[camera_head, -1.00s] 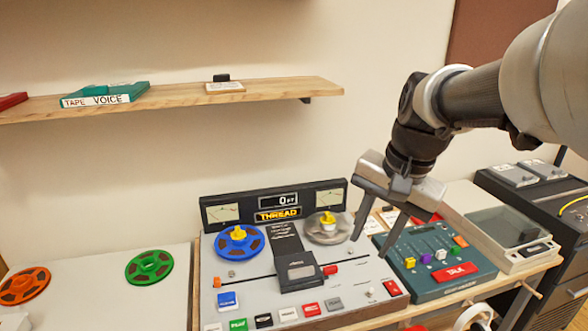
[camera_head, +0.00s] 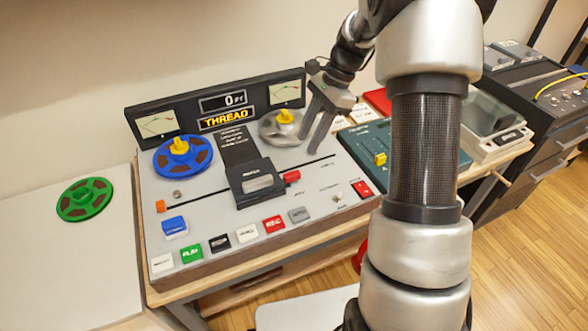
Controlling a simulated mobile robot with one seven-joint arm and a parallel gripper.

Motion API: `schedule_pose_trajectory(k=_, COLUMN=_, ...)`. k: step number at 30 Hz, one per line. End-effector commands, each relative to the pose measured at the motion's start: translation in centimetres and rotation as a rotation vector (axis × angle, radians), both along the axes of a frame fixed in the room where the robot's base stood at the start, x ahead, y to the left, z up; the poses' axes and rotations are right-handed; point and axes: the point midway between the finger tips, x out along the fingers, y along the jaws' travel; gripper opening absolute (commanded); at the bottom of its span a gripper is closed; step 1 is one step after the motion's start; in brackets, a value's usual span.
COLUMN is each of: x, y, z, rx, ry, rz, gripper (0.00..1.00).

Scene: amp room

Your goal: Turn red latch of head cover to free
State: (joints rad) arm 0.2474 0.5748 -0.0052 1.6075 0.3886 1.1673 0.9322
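The tape deck (camera_head: 330,205) stands on the table, with a dark head cover (camera_head: 257,182) in its middle. A blue reel (camera_head: 183,156) with a yellow hub sits on the left. The display reads THREAD.
Coloured buttons line the deck's front, including a red one (camera_head: 273,225). A teal panel (camera_head: 365,143) stands to the right, partly hidden by my arm. A green reel (camera_head: 86,199) lies on the white table at left. The room above the deck's front is clear.

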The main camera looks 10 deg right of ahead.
Motion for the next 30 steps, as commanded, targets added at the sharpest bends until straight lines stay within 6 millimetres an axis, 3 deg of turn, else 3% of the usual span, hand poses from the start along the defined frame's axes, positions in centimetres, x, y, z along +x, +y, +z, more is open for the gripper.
schedule_pose_trajectory(k=9, x=-0.6, y=2.6, z=-6.6, rx=0.0, ry=0.002, rz=0.002, gripper=0.34)
schedule_pose_trajectory(k=15, x=-0.8, y=3.7, z=-9.3, rx=0.0, ry=0.001, rz=0.001, gripper=0.34)
schedule_pose_trajectory(k=29, x=-0.8, y=4.2, z=-10.3, rx=-0.001, ry=-0.002, rz=0.001, gripper=0.34)
schedule_pose_trajectory(k=30, x=-0.8, y=4.2, z=-10.3, rx=-0.001, ry=-0.002, rz=0.001, gripper=0.28)
